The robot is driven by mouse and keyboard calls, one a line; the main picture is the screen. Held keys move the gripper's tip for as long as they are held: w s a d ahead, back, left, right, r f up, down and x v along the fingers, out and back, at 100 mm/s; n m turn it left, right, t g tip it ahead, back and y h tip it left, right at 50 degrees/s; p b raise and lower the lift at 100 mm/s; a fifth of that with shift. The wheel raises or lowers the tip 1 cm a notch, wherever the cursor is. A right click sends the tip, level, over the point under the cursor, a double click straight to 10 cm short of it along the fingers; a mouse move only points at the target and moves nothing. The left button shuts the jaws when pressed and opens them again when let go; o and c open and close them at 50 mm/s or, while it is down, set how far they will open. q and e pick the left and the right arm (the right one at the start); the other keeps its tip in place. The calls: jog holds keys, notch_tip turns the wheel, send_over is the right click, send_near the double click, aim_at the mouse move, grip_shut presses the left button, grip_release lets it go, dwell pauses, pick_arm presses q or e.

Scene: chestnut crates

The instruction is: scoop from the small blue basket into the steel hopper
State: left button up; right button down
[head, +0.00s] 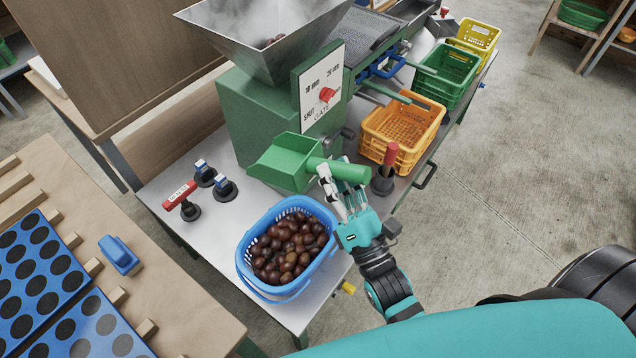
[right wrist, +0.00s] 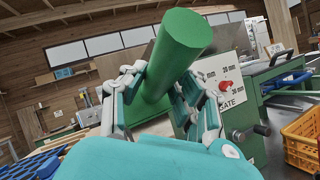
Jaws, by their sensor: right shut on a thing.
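The small blue basket (head: 244,258) stands on the metal table, filled with brown chestnuts (head: 290,245). The steel hopper (head: 235,45) sits on top of the green machine at the back, with a few chestnuts visible inside. My right gripper (head: 336,178) is shut on the handle of a green scoop (head: 287,160), held above the table just behind the basket. The scoop's pan points left, and I see no chestnuts in it. In the right wrist view the handle (right wrist: 180,50) is between the fingers of my right gripper (right wrist: 158,88). My left gripper is not in view.
A gate panel (head: 320,88) with a red knob is on the machine. Orange (head: 402,130), green (head: 447,75) and yellow (head: 478,36) crates stand to the right. A red-handled lever (head: 390,155) rises near the scoop handle.

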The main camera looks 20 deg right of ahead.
jog(key=a+n+g+p, duration=0.1)
jog(key=p, duration=0.1)
jog(key=w+n+y+p, duration=0.1)
jog(key=p, duration=0.1)
jog(key=shift+a+g+y, duration=0.3)
jog(key=shift+a+g, duration=0.1)
pick_arm(q)
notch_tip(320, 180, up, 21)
jog(key=p, duration=1.4)
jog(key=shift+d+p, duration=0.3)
jog(key=shift+p, duration=0.05)
pick_arm(e)
notch_tip(320, 180, down, 7)
jog(key=s+d+n+g+y, duration=0.1)
jog(key=n+g, duration=0.4)
jog(key=g, duration=0.1)
jog(key=shift+s+d+g+y, duration=0.2)
jog(key=shift+s+g+y, duration=0.15)
jog(key=shift+g+y, duration=0.05)
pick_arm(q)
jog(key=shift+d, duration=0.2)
